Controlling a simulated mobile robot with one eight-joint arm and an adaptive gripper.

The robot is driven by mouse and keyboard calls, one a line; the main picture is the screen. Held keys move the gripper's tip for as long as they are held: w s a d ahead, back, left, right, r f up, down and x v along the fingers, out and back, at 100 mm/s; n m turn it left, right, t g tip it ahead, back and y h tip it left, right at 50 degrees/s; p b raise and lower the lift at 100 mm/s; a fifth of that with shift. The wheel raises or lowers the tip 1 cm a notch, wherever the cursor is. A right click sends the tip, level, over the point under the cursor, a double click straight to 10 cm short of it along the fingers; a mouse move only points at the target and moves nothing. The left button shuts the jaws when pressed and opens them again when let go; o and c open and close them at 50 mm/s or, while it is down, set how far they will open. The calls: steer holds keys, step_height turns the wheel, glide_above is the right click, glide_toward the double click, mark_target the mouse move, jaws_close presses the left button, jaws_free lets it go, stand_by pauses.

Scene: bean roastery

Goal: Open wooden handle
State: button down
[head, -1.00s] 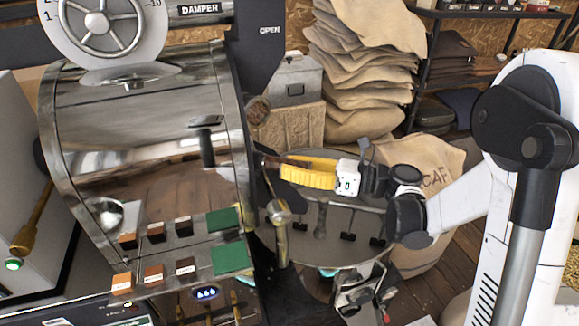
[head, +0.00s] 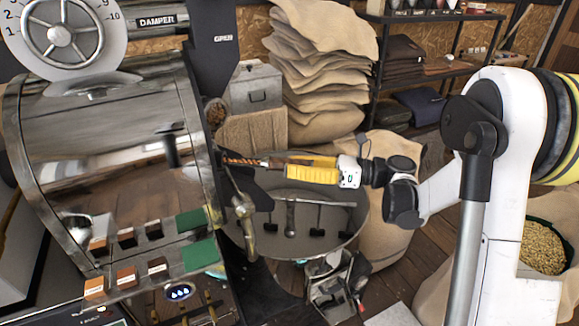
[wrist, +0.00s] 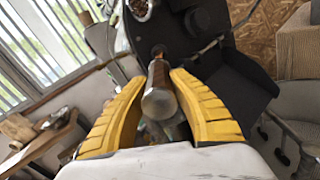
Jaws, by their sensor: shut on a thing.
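The wooden handle (head: 246,161) is a thin brown rod sticking out to the right from the front of the steel roaster drum (head: 110,130). In the head view my gripper (head: 284,166), with yellow fingers, reaches it from the right, lying nearly level. In the wrist view the handle (wrist: 158,88) points towards the camera between the two yellow fingers, with a rounded, shiny end. My gripper (wrist: 160,85) is shut on it. A dark plate (wrist: 215,75) stands behind the handle there. The handle's far end, where it joins the roaster, is partly hidden.
Below the gripper is the round cooling tray (head: 345,235) with stirring arms. A metal sample spout (head: 243,215) stands close to the left. Stacked sacks (head: 318,80) and a full sack (head: 385,150) stand behind.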

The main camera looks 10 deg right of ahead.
steer(key=c, duration=1.1)
jaws_free()
steer(key=v, duration=1.2)
